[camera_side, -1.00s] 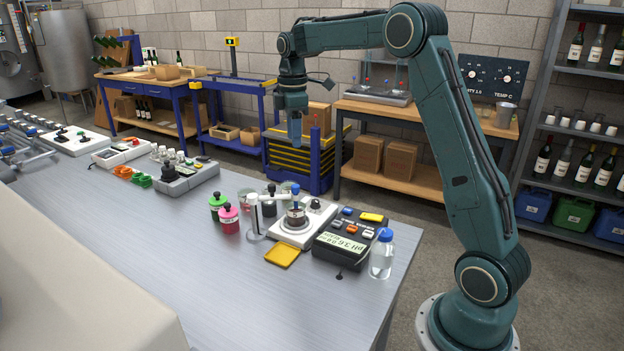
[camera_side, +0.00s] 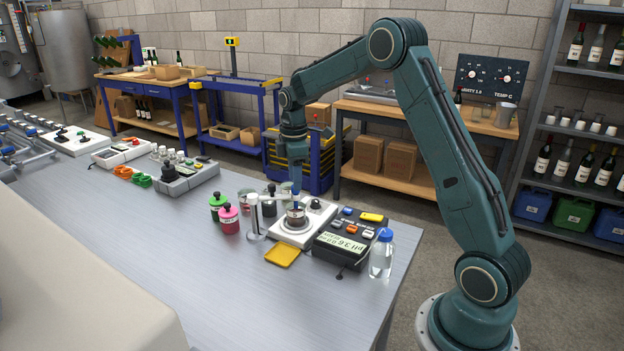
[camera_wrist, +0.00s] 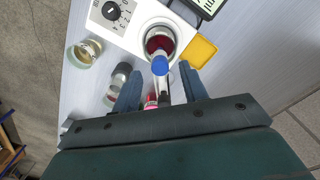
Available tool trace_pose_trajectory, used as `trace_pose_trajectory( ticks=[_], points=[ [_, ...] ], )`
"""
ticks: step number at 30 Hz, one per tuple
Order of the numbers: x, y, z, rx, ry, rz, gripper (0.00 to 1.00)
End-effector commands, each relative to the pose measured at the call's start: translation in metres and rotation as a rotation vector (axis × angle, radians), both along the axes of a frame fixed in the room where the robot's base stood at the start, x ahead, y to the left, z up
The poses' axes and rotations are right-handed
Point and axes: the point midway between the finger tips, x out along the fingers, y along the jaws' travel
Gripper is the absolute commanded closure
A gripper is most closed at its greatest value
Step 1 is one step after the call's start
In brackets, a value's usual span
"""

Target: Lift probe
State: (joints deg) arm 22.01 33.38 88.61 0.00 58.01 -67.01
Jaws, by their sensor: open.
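The probe has a blue cap, seen in the wrist view (camera_wrist: 160,65) and small in the side view (camera_side: 296,190). It stands in a beaker of dark red liquid (camera_side: 297,218), which sits on the white stirrer (camera_side: 318,212). My gripper (camera_side: 295,182) points down directly above the beaker. In the wrist view my gripper (camera_wrist: 160,76) is open, one finger on each side of the probe's cap, with a gap showing on both sides. How far down the fingers reach beside the cap cannot be told.
A white post stand (camera_side: 253,216) is close left of the beaker. The pH meter (camera_side: 346,238) and a blue-capped bottle (camera_side: 382,256) are at right. A yellow tray (camera_side: 283,257) lies in front. Pink (camera_side: 229,219) and green (camera_side: 217,206) bottles stand at left.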

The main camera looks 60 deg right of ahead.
Motion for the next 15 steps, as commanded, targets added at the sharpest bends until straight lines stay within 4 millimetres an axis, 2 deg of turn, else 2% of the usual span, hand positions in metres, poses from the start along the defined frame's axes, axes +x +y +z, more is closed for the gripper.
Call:
trace_pose_trajectory(
  ticks=[6, 15],
  points=[
    [0.000, 0.000, -0.017, 0.001, 0.001, 0.000, 0.57],
    [0.000, 0.000, -0.019, 0.000, 0.000, 0.000, 0.57]
  ],
)
